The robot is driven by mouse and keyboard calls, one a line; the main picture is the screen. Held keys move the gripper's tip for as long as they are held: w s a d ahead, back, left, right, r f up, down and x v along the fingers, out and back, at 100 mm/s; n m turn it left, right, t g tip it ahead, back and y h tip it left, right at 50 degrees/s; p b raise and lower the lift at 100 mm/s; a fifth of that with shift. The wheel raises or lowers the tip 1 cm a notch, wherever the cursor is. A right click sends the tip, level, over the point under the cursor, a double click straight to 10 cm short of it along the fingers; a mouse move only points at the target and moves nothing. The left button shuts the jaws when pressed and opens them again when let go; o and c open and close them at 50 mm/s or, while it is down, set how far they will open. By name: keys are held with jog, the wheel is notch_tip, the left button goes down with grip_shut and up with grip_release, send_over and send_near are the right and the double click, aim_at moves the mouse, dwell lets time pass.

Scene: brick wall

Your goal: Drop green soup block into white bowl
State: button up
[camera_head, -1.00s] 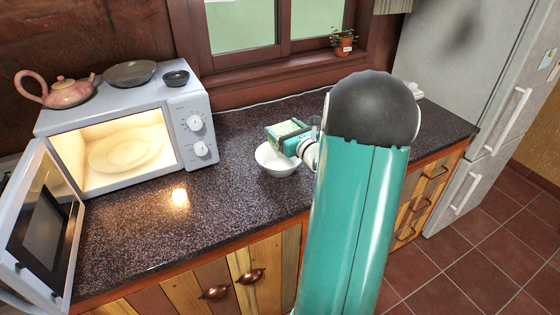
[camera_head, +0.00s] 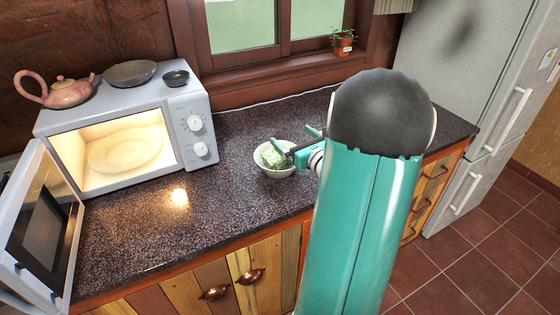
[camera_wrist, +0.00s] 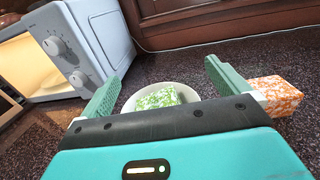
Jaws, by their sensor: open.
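The green soup block (camera_head: 272,156) lies in the white bowl (camera_head: 287,173) on the dark counter. In the wrist view the green and white patterned block (camera_wrist: 158,98) rests inside the bowl (camera_wrist: 186,92), between and beyond my fingers. My gripper (camera_head: 296,140) is open and empty, just to the right of and above the bowl. In the wrist view its two green fingers (camera_wrist: 160,86) are spread wide, with no contact with the block. The lower part of the bowl is hidden by my gripper's body in that view.
An orange and white block (camera_wrist: 274,96) lies on the counter by my right finger. A white microwave (camera_head: 130,130) with its door open stands at left, with a teapot (camera_head: 66,92) and dishes on top. The counter's front middle (camera_head: 225,205) is clear.

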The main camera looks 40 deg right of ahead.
jog(key=v, duration=0.8)
jog(key=shift+s, duration=0.1)
jog(key=w+a+r+n+g+y, duration=0.15)
jog(key=a+n+g+y, duration=0.35)
jog(key=a+n, duration=0.65)
jog(key=w+a+r+n+g+y, duration=0.1)
jog(key=w+a+n+g+y, duration=0.15)
jog(key=a+n+y, duration=0.9)
jog(key=s+a+n+g+h, duration=0.3)
jog(key=a, duration=0.4)
jog(key=s+a+n+g+h, duration=0.3)
jog(key=a+h, duration=0.1)
jog(key=a, duration=0.4)
jog(key=s+r+n+h, duration=0.1)
jog(key=n, duration=0.2)
jog(key=s+r+n+t+h, duration=0.1)
jog(key=n+h, duration=0.1)
jog(key=n, duration=0.1)
jog(key=s+r+n+h, duration=0.1)
jog(key=s+n+h, duration=0.1)
jog(key=n, duration=0.1)
jog(key=shift+d+r+n+t+h, duration=0.2)
jog(key=shift+r+n+t+h, duration=0.1)
jog(key=shift+r, duration=0.1)
